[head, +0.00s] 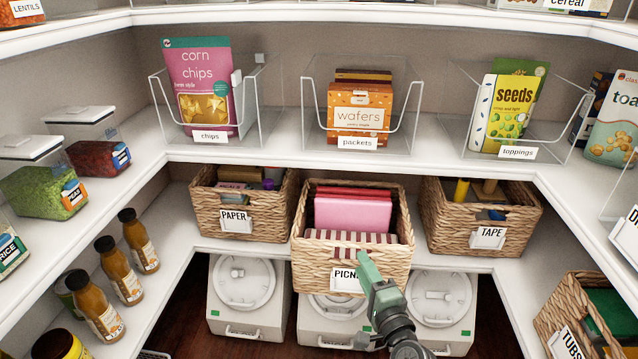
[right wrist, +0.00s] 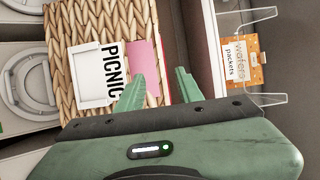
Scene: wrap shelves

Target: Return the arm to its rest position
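My right gripper (head: 367,272) is in front of the wicker PICNIC basket (head: 403,257) in the head view, and covers part of its label. In the right wrist view, the two green fingers (right wrist: 158,92) stand apart with nothing seen held between them. The basket's woven front (right wrist: 85,22) and its label (right wrist: 95,75) lie beyond them. Whether a finger touches the basket is hard to tell. The basket holds pink items (head: 352,213) and a red-and-white striped one. My left gripper is not in view.
The PICNIC basket juts out past the PAPER basket (head: 215,213) and TAPE basket (head: 480,225). Above is a shelf with clear bins, including one with wafers (head: 358,115). White containers (head: 245,295) stand below. Bottles (head: 120,270) line the left shelf; a TUBS basket (head: 570,300) is at right.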

